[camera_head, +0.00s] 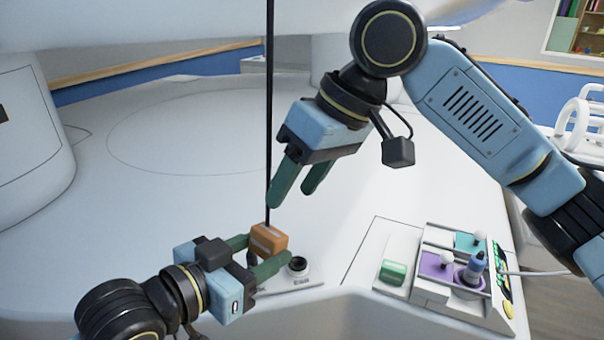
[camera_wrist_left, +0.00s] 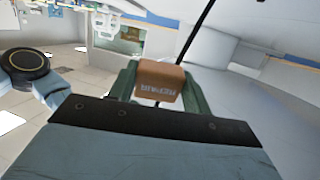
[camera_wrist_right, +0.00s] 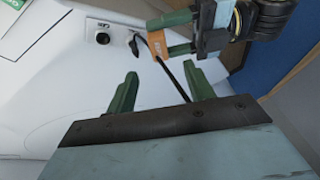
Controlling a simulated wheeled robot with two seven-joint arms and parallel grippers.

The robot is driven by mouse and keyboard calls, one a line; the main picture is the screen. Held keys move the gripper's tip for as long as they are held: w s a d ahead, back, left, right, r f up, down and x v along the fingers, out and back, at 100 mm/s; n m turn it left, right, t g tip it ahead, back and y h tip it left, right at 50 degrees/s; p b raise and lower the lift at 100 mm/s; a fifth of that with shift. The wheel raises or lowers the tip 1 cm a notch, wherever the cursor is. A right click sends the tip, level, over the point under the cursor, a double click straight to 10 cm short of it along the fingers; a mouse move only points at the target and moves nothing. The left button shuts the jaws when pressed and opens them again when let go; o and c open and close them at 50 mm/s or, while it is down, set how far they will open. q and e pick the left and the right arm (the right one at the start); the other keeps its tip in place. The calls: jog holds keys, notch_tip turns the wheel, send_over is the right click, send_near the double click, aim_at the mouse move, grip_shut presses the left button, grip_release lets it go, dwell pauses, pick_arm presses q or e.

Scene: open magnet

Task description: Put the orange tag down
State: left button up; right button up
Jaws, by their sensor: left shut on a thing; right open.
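The orange tag (camera_head: 268,240) is a small block with white lettering. My left gripper (camera_head: 262,256) is shut on it, one green finger on each side, low over the front of the white surface. The left wrist view shows the tag (camera_wrist_left: 160,82) between the fingers, with a thin black cord (camera_wrist_left: 197,32) rising from it. In the head view the cord (camera_head: 269,110) runs straight up out of the frame. My right gripper (camera_head: 293,192) is open and empty above the tag. The right wrist view also shows the tag (camera_wrist_right: 157,44), held beyond its spread fingers.
A round black-and-white fitting (camera_head: 298,265) sits on a labelled plate right beside the left gripper. A control box (camera_head: 432,285) with several coloured controls and a green block (camera_head: 393,272) stand to the right. The white surface (camera_head: 180,190) behind is broad and clear.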

aim_at(269, 231)
jog(key=x, duration=1.1)
jog(key=shift+a+f, duration=0.1)
jog(key=c, duration=1)
pick_arm(q)
jog(key=o, duration=1.1)
pick_arm(e)
grip_shut()
pick_arm(q)
jog(key=shift+o, duration=0.2)
